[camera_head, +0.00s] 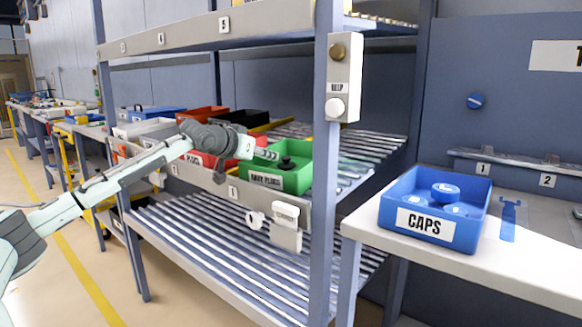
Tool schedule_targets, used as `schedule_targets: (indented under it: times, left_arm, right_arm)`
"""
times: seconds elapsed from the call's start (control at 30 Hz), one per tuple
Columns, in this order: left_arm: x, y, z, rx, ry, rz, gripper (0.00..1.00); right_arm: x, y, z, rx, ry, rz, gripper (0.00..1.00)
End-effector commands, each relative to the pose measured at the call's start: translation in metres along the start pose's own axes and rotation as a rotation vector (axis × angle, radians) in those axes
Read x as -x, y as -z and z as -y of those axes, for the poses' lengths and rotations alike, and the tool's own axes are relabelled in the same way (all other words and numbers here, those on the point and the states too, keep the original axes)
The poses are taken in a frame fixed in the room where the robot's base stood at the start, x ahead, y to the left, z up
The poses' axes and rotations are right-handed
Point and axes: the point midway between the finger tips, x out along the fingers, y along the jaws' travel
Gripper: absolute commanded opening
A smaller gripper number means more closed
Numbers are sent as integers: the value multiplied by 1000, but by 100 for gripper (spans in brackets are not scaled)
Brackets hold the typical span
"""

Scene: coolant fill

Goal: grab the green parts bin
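The green parts bin (297,180) sits on the rack's middle roller shelf, behind the front rail. Its front carries a white label, and a dark round part shows inside it. My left arm reaches in from the left, and my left gripper (262,153) is at the bin's left rear side, over or beside its rim. I cannot tell whether it touches the bin. The fingers are small and partly hidden, so their opening is unclear. My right gripper is not in view.
A red bin (189,158) stands left of the green bin, partly behind my arm. A rack post (322,200) rises to its right. A blue caps bin (405,195) stands on the white bench (480,256) at right. The lower roller shelf (215,240) is clear.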

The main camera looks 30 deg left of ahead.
Motion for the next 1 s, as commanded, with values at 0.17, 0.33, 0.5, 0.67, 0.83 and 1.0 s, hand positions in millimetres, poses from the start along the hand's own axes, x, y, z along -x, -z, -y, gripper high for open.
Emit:
schedule_targets:
  times: [0.17, 0.33, 0.5, 0.67, 0.83, 1.0]
  left_arm:
    - [-3, 0, 0, 0, 0, -1, 28]
    - [-3, 0, 0, 0, 0, -1, 16]
    - [-2, 0, 0, 0, 0, -1, 0]
    - [-2, 0, 0, 0, 0, -1, 0]
    - [-2, 1, 0, 0, 0, -3, 0]
    - [-1, 3, 0, 1, 0, -3, 0]
  right_arm:
    - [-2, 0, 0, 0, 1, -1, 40]
    - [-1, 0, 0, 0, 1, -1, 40]
    - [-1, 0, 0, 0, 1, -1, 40]
    - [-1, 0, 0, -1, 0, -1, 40]
    - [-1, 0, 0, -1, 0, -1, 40]
    - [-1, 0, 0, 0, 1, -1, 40]
